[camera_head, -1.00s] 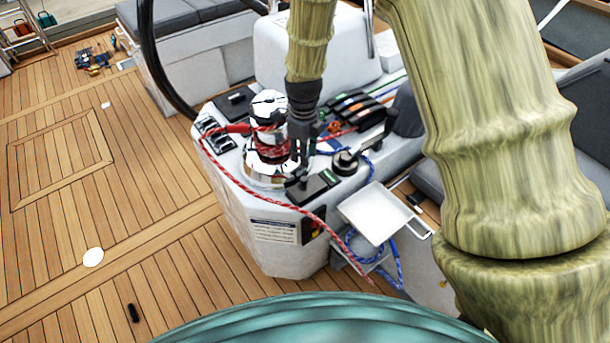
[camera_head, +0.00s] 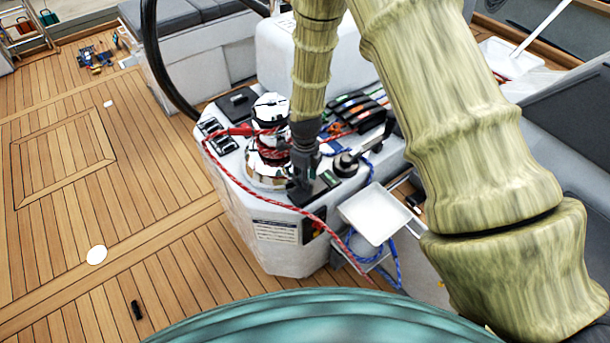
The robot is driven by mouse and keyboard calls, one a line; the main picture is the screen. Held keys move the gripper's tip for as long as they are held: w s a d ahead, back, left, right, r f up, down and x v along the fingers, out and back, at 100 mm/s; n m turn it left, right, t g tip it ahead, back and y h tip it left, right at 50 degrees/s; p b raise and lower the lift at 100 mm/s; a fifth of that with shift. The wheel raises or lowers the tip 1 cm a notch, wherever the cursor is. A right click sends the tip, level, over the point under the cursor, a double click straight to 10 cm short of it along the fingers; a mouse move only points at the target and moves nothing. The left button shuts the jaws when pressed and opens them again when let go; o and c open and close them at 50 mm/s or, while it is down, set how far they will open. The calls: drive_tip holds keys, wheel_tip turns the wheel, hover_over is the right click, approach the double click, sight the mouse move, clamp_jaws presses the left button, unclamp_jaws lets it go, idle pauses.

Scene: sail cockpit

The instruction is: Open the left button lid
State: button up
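The black button panel (camera_head: 326,185) lies on the front of the white console (camera_head: 250,205), to the right of the winch. Its left part, where the left button lid would be, is hidden behind my gripper. My gripper (camera_head: 299,194) points down at that left part, its fingertips at or just above the panel. I cannot tell whether it touches a lid. The fingers are small and dark, and I cannot tell whether they are open or shut.
The chrome winch (camera_head: 268,172), wrapped with red rope (camera_head: 240,190), stands close left of my gripper. A black-handled lever (camera_head: 372,148) is close on the right. A white tray (camera_head: 374,214) sits at front right. Rope clutches (camera_head: 355,108) are behind. Open teak deck (camera_head: 110,230) lies left.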

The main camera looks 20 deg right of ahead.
drive_tip(key=shift+f, duration=0.25)
clamp_jaws()
